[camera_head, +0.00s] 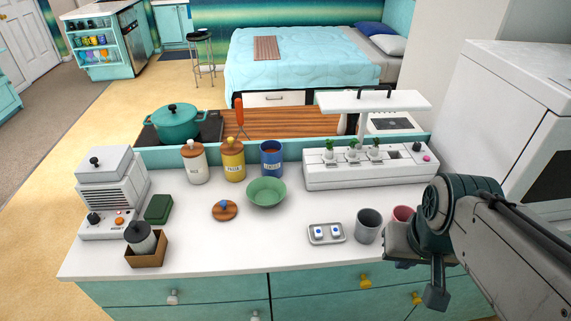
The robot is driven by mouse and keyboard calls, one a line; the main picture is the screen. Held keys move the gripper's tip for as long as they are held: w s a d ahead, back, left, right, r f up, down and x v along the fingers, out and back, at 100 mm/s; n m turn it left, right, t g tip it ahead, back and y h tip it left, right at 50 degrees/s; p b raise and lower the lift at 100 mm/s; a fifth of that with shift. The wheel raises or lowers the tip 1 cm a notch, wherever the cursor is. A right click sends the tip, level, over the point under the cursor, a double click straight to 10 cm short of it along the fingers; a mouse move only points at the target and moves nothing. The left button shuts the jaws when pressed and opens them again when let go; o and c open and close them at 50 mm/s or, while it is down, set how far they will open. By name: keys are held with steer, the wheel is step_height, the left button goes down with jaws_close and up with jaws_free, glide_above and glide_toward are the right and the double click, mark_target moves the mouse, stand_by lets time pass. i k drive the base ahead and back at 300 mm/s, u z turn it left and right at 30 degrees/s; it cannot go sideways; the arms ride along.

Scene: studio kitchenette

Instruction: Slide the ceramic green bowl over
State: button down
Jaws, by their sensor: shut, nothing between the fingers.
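The ceramic green bowl (266,192) sits upright on the white counter, near its back edge and left of the middle of the long white planter. It looks empty. My gripper (436,298) is at the lower right, over the front edge of the counter, well to the right of the bowl and apart from it. It is shut and holds nothing. My arm hides part of the counter's right end.
A small tray (326,234), grey cup (368,226) and pink cup (402,213) stand to the right. Counter in front of the bowl is clear.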

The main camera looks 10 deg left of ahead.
mark_target(265, 192)
steer(key=z, duration=2.35)
steer(key=k, duration=1.45)
steer(key=u, duration=2.5)
steer(key=i, duration=0.5)
steer(key=z, duration=0.05)
